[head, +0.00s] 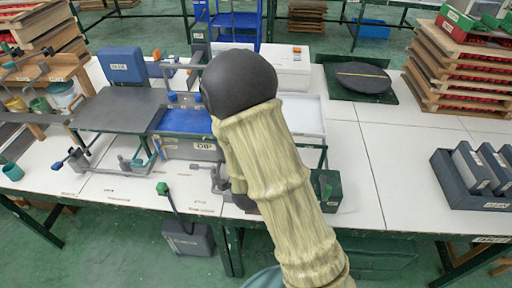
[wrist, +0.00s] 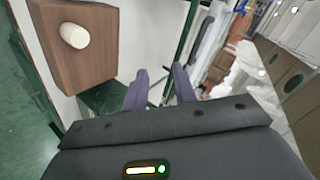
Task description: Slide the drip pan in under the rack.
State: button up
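A shallow white pan-like tray (head: 304,117) lies right of the blue dip tank in the head view, partly hidden behind my arm; I cannot tell for sure that it is the drip pan. A dark green frame (head: 325,157) stands at its front right; whether this belongs to the rack is unclear. My gripper (wrist: 160,72) shows two dark purple fingers standing apart in the wrist view, with no object clearly held between them. In the head view my arm hides the gripper. A green post (wrist: 188,35) rises just beyond the fingers in the wrist view.
A wooden block with a pale knob (wrist: 75,35) is close at the left in the wrist view. In the head view, the blue tank (head: 187,121) is left of my arm, a black turntable (head: 362,77) behind right, and a dark file holder (head: 462,188) right. White tabletop between is clear.

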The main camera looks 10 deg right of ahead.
jog(key=f+m+t+b, duration=0.1)
jog(key=f+m+t+h+b, duration=0.1)
jog(key=f, duration=0.1)
jog(key=f+m+t+h+b, duration=0.1)
jog(key=b, duration=0.1)
jog(key=shift+w+f+m+t, duration=0.25)
jog(key=shift+f+m+t, duration=0.15)
jog(key=shift+s+a+f+m+t+h+b, duration=0.2)
jog(key=shift+a+m+t+h+b, duration=0.15)
jog(key=shift+t+b, duration=0.3)
jog(key=t, duration=0.1)
jog(key=s+a+t+b, duration=0.1)
jog(key=shift+a+m+t, duration=0.2)
jog(key=shift+m+t, duration=0.15)
jog(key=shift+s+a+r+t+b, duration=0.2)
jog(key=shift+a+t+b, duration=0.1)
jog(key=shift+a+b, duration=0.15)
jog(key=shift+w+d+b, duration=0.1)
jog(key=shift+b, duration=0.25)
jog(key=b+x, duration=0.2)
jog(key=b, duration=0.6)
jog(key=shift+w+d, duration=0.3)
